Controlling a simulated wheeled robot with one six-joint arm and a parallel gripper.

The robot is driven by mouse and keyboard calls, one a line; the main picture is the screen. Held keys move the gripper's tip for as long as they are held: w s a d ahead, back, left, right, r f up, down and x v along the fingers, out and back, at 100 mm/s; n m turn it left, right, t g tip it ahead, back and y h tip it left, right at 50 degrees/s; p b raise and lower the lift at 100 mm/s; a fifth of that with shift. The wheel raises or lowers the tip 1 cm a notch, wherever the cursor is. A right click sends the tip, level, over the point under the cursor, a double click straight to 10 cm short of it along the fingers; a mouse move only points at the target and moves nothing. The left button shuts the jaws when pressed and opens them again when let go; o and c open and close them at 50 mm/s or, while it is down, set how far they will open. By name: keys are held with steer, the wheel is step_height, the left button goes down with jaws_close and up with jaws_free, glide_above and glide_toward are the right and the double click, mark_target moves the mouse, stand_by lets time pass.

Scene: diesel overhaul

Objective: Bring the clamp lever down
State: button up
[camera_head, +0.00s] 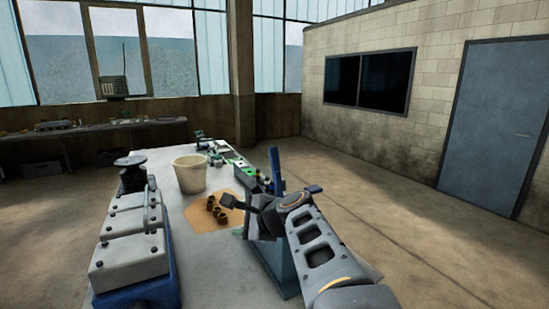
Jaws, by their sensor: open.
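A blue bar (275,170), which looks like the clamp lever, stands nearly upright near the right side of the table. A blue-grey fixture (277,262) stands below it, partly hidden by my arm. My gripper (246,207) is in front of the bar's lower end and points left. It is open, and I see nothing between its jaws. My wrist and forearm hide the place where the bar meets the fixture. I cannot tell whether my gripper touches the bar.
An engine with grey covers on a blue base (135,240) stands at the table's left. A cream bucket (190,175) and brass parts (217,211) on an orange mat (234,218) are mid-table. Green and grey parts (222,152) lie behind. Open floor lies to the right.

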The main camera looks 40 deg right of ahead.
mark_target(276, 156)
steer(key=w+d+r+m+t+h, duration=0.1)
steer(key=d+r+m+t+h, duration=0.2)
steer(key=d+r+m, duration=0.35)
steer(key=d+r+m+t+h, duration=0.3)
steer(key=d+m, duration=0.5)
steer(key=d, duration=0.1)
steer(key=w, duration=0.4)
steer(key=w+d+p, duration=0.1)
steer(key=w, duration=0.3)
steer(key=w+d+p, duration=0.1)
steer(key=w, duration=0.3)
steer(key=shift+f, duration=0.1)
steer(key=shift+w+d, duration=0.1)
steer(key=shift+w, duration=0.45)
jaws_close()
